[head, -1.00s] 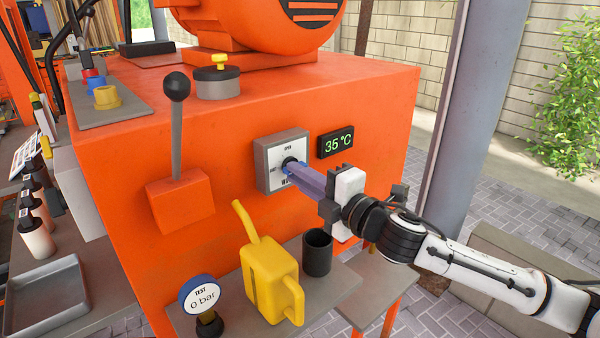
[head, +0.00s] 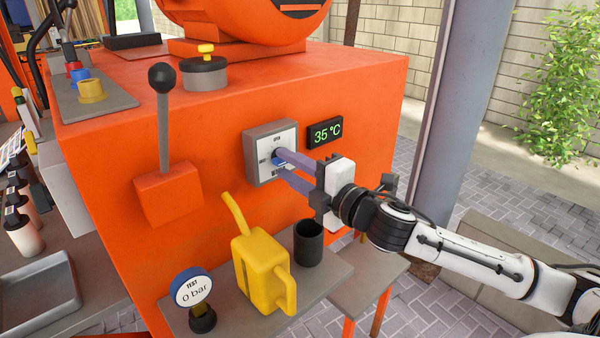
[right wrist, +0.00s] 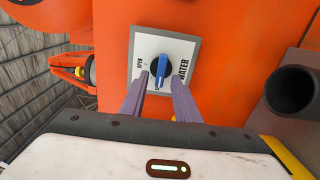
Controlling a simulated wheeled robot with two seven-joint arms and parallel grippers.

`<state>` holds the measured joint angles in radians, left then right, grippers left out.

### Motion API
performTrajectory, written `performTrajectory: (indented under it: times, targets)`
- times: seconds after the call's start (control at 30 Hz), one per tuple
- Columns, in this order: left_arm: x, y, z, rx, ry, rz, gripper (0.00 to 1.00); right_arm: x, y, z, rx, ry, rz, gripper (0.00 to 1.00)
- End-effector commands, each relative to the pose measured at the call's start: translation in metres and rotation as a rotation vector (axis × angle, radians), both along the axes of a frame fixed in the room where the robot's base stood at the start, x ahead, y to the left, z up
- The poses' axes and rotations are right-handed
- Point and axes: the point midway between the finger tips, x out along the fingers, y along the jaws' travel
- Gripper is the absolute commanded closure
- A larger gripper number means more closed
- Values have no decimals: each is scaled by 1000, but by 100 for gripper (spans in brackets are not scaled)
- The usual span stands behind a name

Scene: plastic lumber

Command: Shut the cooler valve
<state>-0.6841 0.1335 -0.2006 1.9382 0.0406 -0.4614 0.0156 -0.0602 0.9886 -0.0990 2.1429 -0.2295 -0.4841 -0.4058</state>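The cooler valve is a blue knob (right wrist: 162,66) on a white plate (right wrist: 180,48) in a grey frame, on the front of the orange machine. The plate reads OPEN and WATER. In the right wrist view the knob's long side runs roughly up and down, across from the OPEN label and toward a small label near the fingers. My right gripper (head: 282,163) is in front of the plate. Its two purple fingers stand apart, one on each side of the knob's near end in the right wrist view (right wrist: 160,84). Touching cannot be told. My left gripper is out of view.
A display (head: 325,132) reading 35 °C sits right of the valve. A lever (head: 163,120) stands to the left. Below are a yellow can (head: 258,270), a dark cup (head: 308,243) and a 0 bar gauge (head: 192,288) on a grey shelf (head: 340,270).

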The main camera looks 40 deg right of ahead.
Motion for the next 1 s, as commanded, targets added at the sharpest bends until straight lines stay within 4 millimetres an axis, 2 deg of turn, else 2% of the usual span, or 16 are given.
performTrajectory:
  times: [0.17,0.7,1.0]
  targets:
    - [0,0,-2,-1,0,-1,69,-15,-1,-3,-1,4,1,71]
    - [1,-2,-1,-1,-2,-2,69,-82,-6,-2,2,5,0,71]
    - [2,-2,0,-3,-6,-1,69,-100,-8,0,-2,1,0,71]
